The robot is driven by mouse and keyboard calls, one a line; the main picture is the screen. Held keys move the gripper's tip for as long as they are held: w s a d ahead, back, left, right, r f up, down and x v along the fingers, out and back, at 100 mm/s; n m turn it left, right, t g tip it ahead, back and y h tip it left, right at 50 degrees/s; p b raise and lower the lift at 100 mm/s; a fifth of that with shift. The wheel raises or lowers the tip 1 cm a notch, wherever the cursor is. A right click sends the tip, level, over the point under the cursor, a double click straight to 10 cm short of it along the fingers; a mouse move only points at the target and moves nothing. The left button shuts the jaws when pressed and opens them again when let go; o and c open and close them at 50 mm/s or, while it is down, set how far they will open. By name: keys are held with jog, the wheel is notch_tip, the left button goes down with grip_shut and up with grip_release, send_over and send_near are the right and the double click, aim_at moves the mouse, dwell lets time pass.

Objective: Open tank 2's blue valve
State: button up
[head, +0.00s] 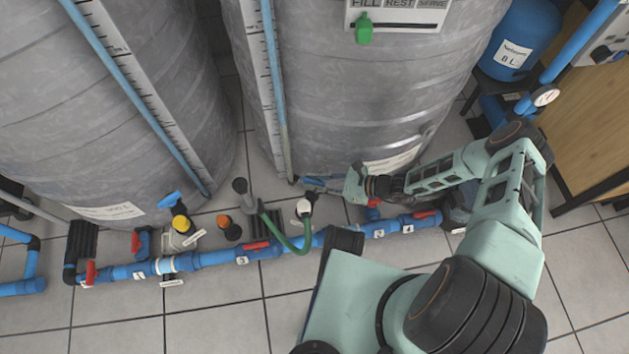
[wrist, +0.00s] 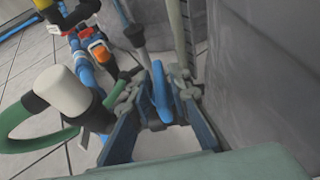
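Tank 2's blue valve shows as a blue handle (wrist: 160,93) in the wrist view, standing between the two fingers of my gripper (wrist: 158,85). The fingers are spread, one on each side of the handle. Gaps seem to show beside it, though firm contact is hard to judge. In the head view my gripper (head: 318,184) is low at the front foot of the right grey tank (head: 350,100). There the fingers and handle overlap, so they are hard to tell apart.
A white-capped fitting (head: 303,207) with a green hose (head: 284,240) stands close to my gripper. It also shows in the wrist view (wrist: 62,90). A blue floor pipe (head: 205,258) with red valves runs in front. The left tank (head: 100,110) has another blue handle (head: 170,198).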

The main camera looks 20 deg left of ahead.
grip_shut()
jog(key=shift+w+g, duration=0.1)
jog(key=shift+g, duration=0.2)
jog(key=shift+n+g, duration=0.7)
jog(key=shift+n, duration=0.1)
jog(key=shift+o, duration=2)
grip_release()
jog(key=shift+d, duration=0.1)
